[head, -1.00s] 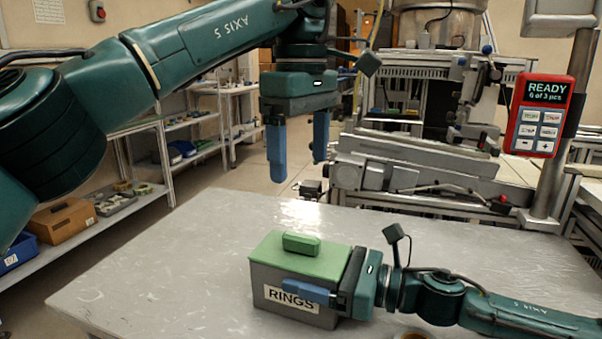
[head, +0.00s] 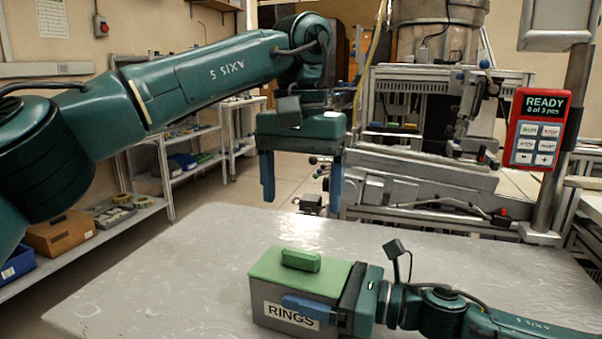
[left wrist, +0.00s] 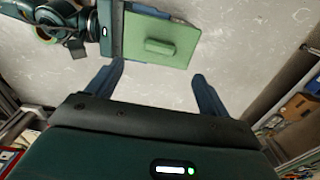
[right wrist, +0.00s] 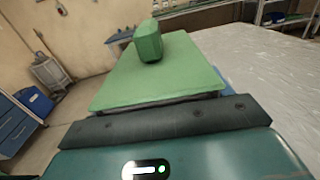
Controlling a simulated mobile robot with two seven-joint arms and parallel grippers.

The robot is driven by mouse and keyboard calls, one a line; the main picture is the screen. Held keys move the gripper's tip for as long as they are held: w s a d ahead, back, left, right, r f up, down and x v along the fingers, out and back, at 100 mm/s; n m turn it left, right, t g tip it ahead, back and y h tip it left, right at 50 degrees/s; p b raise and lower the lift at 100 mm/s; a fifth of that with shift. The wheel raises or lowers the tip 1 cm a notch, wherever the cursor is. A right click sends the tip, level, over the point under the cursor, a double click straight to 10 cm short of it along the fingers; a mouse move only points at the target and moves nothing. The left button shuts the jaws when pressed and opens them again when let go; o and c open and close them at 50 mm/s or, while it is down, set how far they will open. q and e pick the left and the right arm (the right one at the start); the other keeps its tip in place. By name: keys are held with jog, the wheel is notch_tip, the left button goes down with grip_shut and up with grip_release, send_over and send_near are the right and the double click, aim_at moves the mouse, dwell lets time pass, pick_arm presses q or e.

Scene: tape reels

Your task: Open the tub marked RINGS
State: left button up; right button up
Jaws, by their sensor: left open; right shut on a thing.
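The tub marked RINGS (head: 291,317) is a grey box standing on the table. Its green lid (head: 322,274) is on, with a raised green handle block (head: 300,260) on top. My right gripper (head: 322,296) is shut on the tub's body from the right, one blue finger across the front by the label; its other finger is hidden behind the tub. My left gripper (head: 301,197) is open and empty, fingers pointing down, above and behind the tub. In the left wrist view the lid (left wrist: 178,32) and handle (left wrist: 160,47) show beyond the open fingers. The right wrist view shows the lid (right wrist: 160,80) close up.
The grey table (head: 170,270) is clear left of the tub. A red control box (head: 538,130) reading READY is on a post at the right. Shelves with bins (head: 60,232) stand at the left, machinery (head: 430,170) behind the table.

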aim_at(301, 250)
pick_arm(q)
notch_tip(301, 250, down, 10)
jog(key=shift+r, duration=0.1)
jog(key=shift+c, duration=0.4)
jog(key=c, duration=1.1)
jog(key=shift+r, duration=0.1)
jog(key=shift+r, duration=1.05)
jog(key=shift+r, duration=0.1)
jog(key=shift+r, duration=1.9)
pick_arm(e)
jog(key=o, duration=1.4)
